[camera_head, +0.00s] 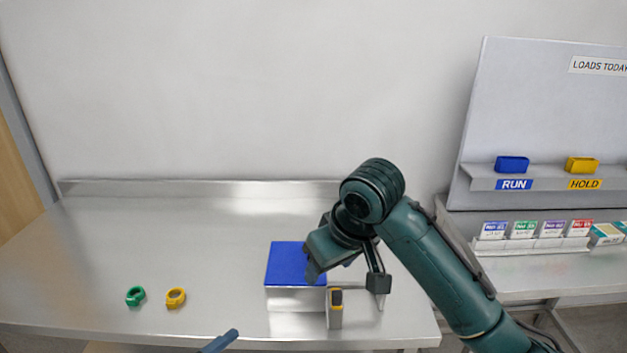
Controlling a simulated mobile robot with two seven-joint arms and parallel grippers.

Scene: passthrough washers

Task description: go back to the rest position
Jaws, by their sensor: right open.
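My right gripper (346,280) comes in from the right over the front right part of the steel table (200,235). Its fingers are apart, and I see nothing held between them. It is beside and partly in front of a box with a blue top (290,262). A small grey block with a yellow and dark top (335,310) stands below the gripper in the picture, apparently apart from it. My left gripper does not show clearly anywhere.
A green ring (135,296) and a yellow ring (176,298) lie at the front left. A dark blue rod-like piece (220,342) shows at the bottom edge. At right, a shelf (545,183) holds blue and yellow bins above several small labelled boxes. The table's left and back are clear.

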